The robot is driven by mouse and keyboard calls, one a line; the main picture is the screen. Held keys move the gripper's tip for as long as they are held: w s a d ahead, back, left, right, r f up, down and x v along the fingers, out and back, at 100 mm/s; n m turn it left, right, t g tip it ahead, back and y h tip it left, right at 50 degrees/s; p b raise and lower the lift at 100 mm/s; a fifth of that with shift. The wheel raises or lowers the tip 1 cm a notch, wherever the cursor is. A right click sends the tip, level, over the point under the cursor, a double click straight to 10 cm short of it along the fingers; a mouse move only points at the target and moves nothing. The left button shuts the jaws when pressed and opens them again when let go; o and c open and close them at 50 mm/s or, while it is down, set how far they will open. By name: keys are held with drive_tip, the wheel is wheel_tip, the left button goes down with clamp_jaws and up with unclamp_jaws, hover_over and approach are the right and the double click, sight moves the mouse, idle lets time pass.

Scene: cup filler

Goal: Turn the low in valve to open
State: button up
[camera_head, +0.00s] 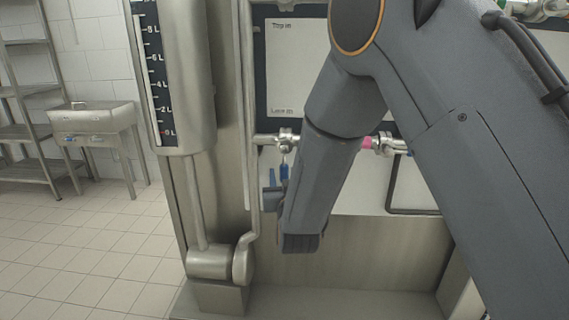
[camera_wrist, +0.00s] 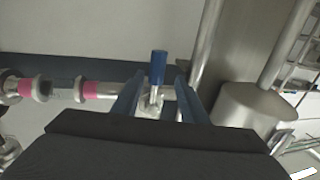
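The low in valve (camera_head: 286,138) sits on a horizontal steel pipe below the "Low in" label in the head view. Its blue lever handle (camera_head: 284,172) hangs down from the valve. In the wrist view the blue handle (camera_wrist: 158,66) stands between the fingertips of my gripper (camera_wrist: 155,78). The fingers are apart, with a visible gap on each side of the handle. In the head view my gripper (camera_head: 271,190) is just below and left of the handle; my arm hides part of it. The valve body (camera_wrist: 150,104) shows partly between the fingers.
A tall steel column with a level scale (camera_head: 155,75) and a vertical pipe (camera_head: 247,120) stand left of the valve. Pink-banded pipe fittings (camera_wrist: 62,90) continue along the pipe. A steel sink (camera_head: 95,118) and shelves (camera_head: 25,110) stand at the far left, with open tiled floor before them.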

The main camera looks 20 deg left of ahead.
sight(283, 163)
drive_tip(key=x, duration=0.8)
drive_tip(key=shift+w+d+p, duration=0.1)
drive_tip(key=shift+d+p, duration=0.2)
clamp_jaws()
